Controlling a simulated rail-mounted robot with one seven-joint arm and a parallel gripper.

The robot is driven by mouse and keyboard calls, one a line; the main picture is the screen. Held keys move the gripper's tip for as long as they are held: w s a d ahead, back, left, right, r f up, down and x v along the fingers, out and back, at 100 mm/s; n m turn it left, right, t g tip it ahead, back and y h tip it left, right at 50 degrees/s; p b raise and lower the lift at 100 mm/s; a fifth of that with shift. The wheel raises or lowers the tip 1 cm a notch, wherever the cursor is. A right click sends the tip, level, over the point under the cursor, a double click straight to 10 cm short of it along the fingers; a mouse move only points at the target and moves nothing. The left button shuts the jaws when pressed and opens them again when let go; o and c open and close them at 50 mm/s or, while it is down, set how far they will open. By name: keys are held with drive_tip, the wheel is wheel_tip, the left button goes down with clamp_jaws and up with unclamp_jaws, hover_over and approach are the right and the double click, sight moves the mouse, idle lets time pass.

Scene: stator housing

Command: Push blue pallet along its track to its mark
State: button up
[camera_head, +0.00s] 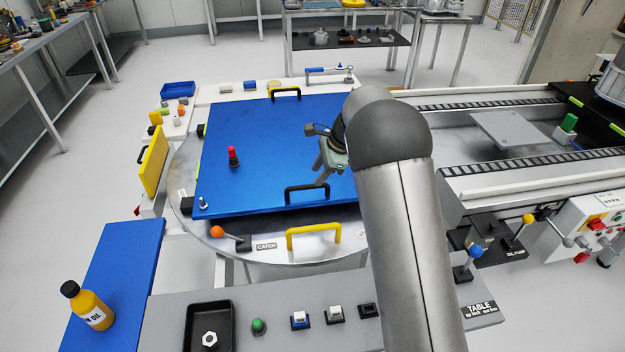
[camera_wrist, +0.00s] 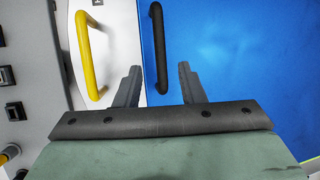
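The blue pallet (camera_head: 265,145) is a large flat plate on the round grey turntable (camera_head: 185,208). It has a black handle (camera_head: 307,190) at its near edge and another black handle (camera_head: 285,92) at its far edge. My gripper (camera_head: 323,172) is over the pallet's near right part, close to the near handle. In the wrist view my gripper (camera_wrist: 158,72) is open, and the black handle (camera_wrist: 158,45) lies between and ahead of its fingers. I cannot tell whether they touch it. The track (camera_head: 480,105) with dark edge strips runs to the right, partly hidden by my arm.
A yellow handle (camera_head: 314,236) and an orange knob (camera_head: 217,231) are on the near side of the turntable. A red-topped post (camera_head: 233,157) stands on the pallet. A grey plate (camera_head: 510,130) lies in the track. The grey control panel (camera_head: 270,285) is in front.

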sight(310, 185)
drive_tip(key=shift+x, duration=2.55)
clamp_jaws()
